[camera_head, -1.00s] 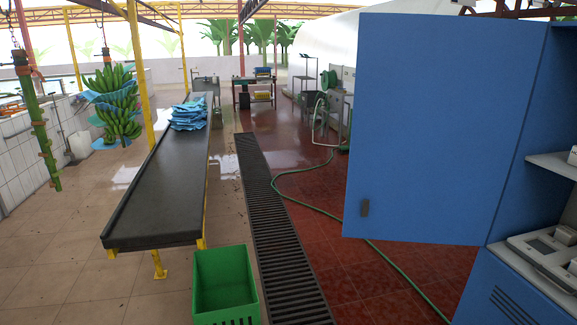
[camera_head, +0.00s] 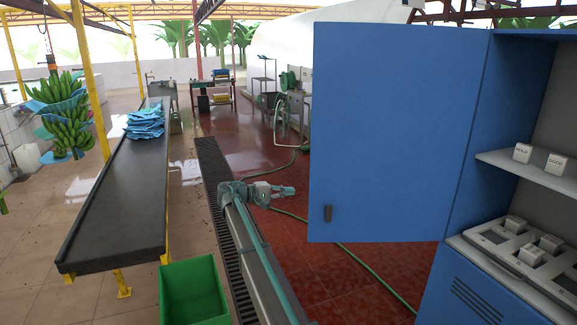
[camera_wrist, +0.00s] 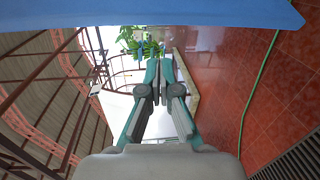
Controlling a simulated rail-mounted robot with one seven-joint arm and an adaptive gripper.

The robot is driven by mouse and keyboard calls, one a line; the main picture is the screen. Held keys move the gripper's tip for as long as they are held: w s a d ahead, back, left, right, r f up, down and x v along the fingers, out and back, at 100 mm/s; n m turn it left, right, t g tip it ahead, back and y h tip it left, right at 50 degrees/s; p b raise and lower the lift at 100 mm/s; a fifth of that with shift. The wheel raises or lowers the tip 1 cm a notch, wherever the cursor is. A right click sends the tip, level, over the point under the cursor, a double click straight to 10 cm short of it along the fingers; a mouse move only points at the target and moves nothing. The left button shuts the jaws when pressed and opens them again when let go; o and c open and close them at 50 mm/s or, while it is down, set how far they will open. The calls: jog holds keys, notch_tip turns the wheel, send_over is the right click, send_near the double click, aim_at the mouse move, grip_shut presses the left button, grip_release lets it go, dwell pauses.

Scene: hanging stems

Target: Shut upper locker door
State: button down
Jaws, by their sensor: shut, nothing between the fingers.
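The blue upper locker door (camera_head: 385,130) stands wide open in the head view, with a small dark handle (camera_head: 327,213) near its lower left corner. The locker (camera_head: 500,130) is at the right, its shelves exposed. A small gap shows between the fingertips and the door edge in the picture; the depth gap is unclear. In the wrist view my gripper (camera_wrist: 163,62) points away, and a blue panel edge (camera_wrist: 200,12), seemingly the door, crosses the top.
White boxes (camera_head: 533,155) sit on the locker shelf, and a tray with devices (camera_head: 520,250) is below. A green hose (camera_head: 372,270) runs over the red floor. A black conveyor (camera_head: 120,195) and green crate (camera_head: 193,290) stand at left.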

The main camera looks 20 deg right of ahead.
notch_tip(320, 180, up, 10)
jog(key=w+a+f+m+h, duration=0.1)
jog(key=w+a, duration=0.2)
jog(key=s+d+p, duration=0.4)
jog(key=d, duration=0.5)
jog(key=shift+r+p, duration=0.4)
jog(key=shift+s, duration=0.2)
